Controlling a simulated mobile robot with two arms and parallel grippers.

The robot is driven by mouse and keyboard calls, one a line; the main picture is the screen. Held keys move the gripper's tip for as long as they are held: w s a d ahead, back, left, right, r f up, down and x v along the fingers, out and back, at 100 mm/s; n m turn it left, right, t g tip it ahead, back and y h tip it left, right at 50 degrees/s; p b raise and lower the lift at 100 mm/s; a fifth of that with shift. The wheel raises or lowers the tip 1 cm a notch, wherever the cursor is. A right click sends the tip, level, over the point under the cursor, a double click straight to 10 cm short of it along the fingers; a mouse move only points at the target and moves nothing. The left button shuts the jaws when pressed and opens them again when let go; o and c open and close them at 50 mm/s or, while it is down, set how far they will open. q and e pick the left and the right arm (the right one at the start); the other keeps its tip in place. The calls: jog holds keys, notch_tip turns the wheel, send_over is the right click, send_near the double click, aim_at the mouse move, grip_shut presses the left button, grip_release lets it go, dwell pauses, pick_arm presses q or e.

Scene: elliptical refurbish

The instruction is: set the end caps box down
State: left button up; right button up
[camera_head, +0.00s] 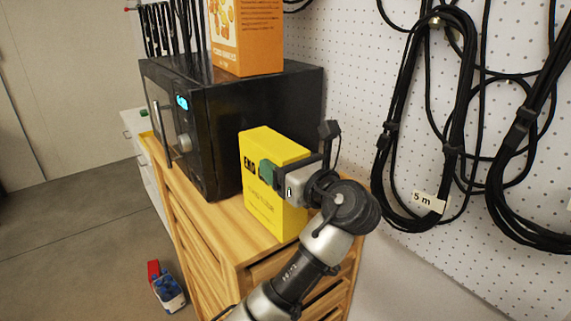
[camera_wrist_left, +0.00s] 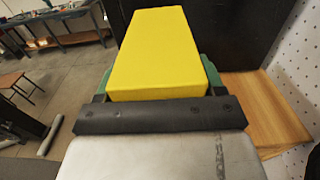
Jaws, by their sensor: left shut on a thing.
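The yellow end caps box (camera_head: 262,205) is upright over the wooden cabinet top (camera_head: 232,245), beside the black microwave. I cannot tell whether its base touches the wood. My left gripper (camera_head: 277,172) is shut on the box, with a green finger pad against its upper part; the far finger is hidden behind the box. In the left wrist view the box's yellow top (camera_wrist_left: 160,45) sits between the two green fingers of the gripper (camera_wrist_left: 158,82). My right gripper is not in view.
The black microwave (camera_head: 215,125) stands close on the box's left, with an orange box (camera_head: 247,38) on top. A pegboard wall with coiled black cables (camera_head: 400,130) is on the right. A small bin with blue items (camera_head: 168,290) is on the floor.

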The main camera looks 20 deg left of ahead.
pick_arm(q)
jog(key=shift+f, duration=0.45)
dwell(0.3)
jog(key=o, duration=1.7)
jog(key=shift+s, duration=0.1)
jog(key=shift+o, duration=0.2)
